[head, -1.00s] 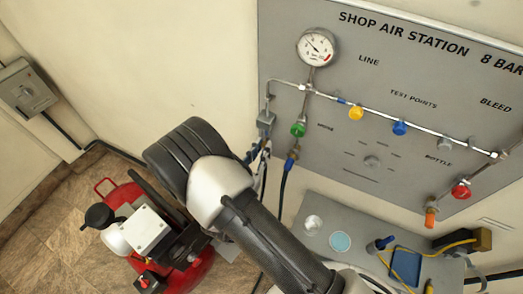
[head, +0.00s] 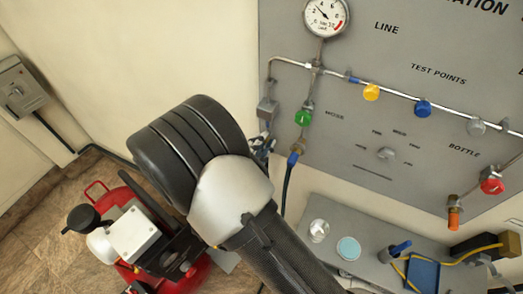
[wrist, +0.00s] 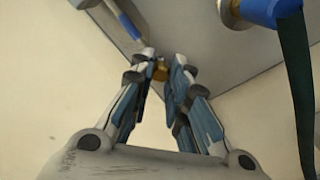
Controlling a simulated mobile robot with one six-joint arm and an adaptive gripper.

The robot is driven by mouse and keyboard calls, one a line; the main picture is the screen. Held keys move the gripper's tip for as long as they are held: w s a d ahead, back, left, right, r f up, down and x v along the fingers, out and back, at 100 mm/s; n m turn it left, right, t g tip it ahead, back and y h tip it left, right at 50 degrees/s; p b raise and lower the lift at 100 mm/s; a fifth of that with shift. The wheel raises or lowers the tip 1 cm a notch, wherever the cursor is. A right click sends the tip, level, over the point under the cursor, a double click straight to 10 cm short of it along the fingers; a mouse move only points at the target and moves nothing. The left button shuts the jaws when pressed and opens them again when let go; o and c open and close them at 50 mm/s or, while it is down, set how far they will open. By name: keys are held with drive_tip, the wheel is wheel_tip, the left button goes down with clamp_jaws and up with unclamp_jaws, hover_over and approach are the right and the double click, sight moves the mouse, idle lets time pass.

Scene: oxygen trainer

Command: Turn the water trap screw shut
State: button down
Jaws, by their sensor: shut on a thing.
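The water trap appears to be the small grey block (head: 268,109) on the pipe at the left edge of the grey panel. My gripper (head: 262,146) is just below it, partly behind my arm in the head view. In the wrist view, my gripper (wrist: 160,63) points up with its fingers closed around a small brass piece (wrist: 159,73), which appears to be the water trap screw. Only a little of the brass shows between the fingers. The screw is hidden in the head view, and its turn cannot be told.
A green knob (head: 303,117) and a blue-collared hose (head: 289,175) hang close to the right of my gripper. A grey shelf (head: 320,265) juts out below the panel. A red compressor (head: 130,225) stands on the floor at left.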

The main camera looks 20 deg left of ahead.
drive_tip(key=shift+r+m+b, duration=0.1)
drive_tip(key=shift+m+b, duration=5.5)
drive_tip(key=shift+b, duration=0.65)
drive_tip(key=c, duration=1.5)
unclamp_jaws()
drive_tip(key=shift+c, duration=0.2)
